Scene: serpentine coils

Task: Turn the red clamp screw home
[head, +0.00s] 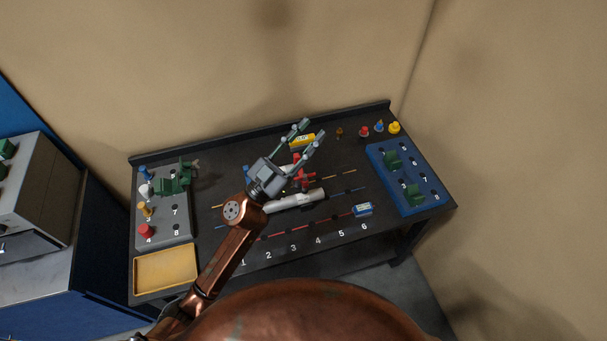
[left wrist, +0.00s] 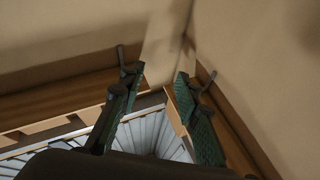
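A red cross-shaped handle (head: 305,181), which looks like the red clamp screw, stands in the middle of the dark table, just behind a white cylinder (head: 297,201). My left gripper (head: 313,129) is raised over the middle of the table. Its fingers are apart with nothing between them, pointing to the back right, and its body partly covers the area left of the red handle. The open fingers also show in the left wrist view (left wrist: 160,85), against the wall; the red handle is not seen there. How far the screw is turned is too small to tell. My right gripper is not in view.
A grey numbered rack (head: 177,239) with knobs and a green part stands left, with a yellow tray (head: 166,270) in front. A blue rack (head: 419,206) stands right. A yellow block (head: 303,140) and small coloured knobs (head: 364,131) are at the back. A blue-white block (head: 363,209) lies front right.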

